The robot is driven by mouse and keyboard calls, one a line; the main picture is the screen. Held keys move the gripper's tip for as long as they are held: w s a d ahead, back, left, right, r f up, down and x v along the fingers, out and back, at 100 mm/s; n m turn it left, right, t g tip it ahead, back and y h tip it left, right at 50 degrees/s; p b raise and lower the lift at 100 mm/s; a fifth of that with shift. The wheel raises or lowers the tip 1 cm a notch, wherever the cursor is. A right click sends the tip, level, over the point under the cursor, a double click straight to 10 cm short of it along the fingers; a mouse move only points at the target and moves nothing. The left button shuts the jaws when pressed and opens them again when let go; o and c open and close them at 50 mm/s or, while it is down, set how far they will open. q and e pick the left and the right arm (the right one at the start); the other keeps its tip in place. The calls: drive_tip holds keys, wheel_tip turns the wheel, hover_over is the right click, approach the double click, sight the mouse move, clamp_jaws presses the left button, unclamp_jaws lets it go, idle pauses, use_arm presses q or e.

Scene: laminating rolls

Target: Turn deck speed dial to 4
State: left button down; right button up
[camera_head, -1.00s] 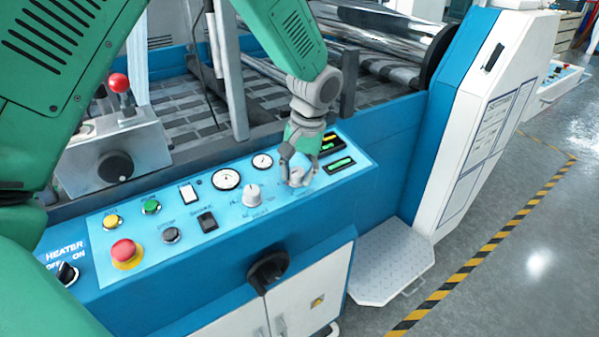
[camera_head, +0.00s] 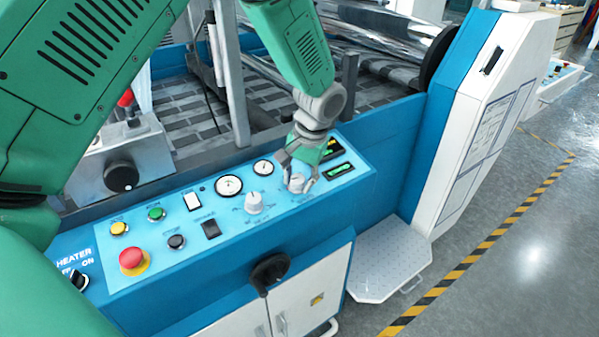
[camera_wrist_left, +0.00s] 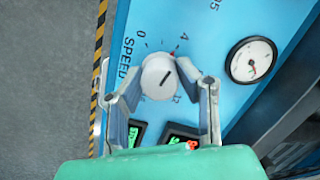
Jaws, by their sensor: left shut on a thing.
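The deck speed dial (camera_head: 297,184) is a white round knob on the light-blue control panel (camera_head: 185,262). In the left wrist view the dial (camera_wrist_left: 160,85) has a dark line on its face, tilted up and right, roughly towards the red tick and the 4 of its scale. The scale also shows 0, 12 and the word SPEED. My left gripper (camera_head: 299,177) comes down from above, shut on the dial with a finger on either side; its fingers (camera_wrist_left: 163,92) also show in the left wrist view. My right gripper is not in view.
A second white knob (camera_head: 254,203) stands just left of the dial, below two round gauges (camera_head: 229,185). Green-lit displays (camera_head: 338,170) lie close to the right. A red emergency button (camera_head: 133,259) and several small buttons are further left. A black handle (camera_head: 268,271) sticks out below the panel.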

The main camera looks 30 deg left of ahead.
use_arm(q)
drive_tip(key=c, duration=1.2)
unclamp_jaws()
drive_tip(key=shift+w, duration=0.1)
drive_tip(key=shift+r, duration=0.1)
drive_tip(key=shift+d+r, duration=0.1)
drive_tip(key=shift+r, duration=0.25)
drive_tip(key=r, duration=0.3)
drive_tip(key=d+r, duration=0.1)
drive_tip(key=r, duration=0.3)
drive_tip(key=w+d+r, duration=0.1)
drive_tip(key=r, duration=0.2)
drive_tip(key=shift+r, duration=0.4)
drive_tip(key=shift+s+f, duration=0.1)
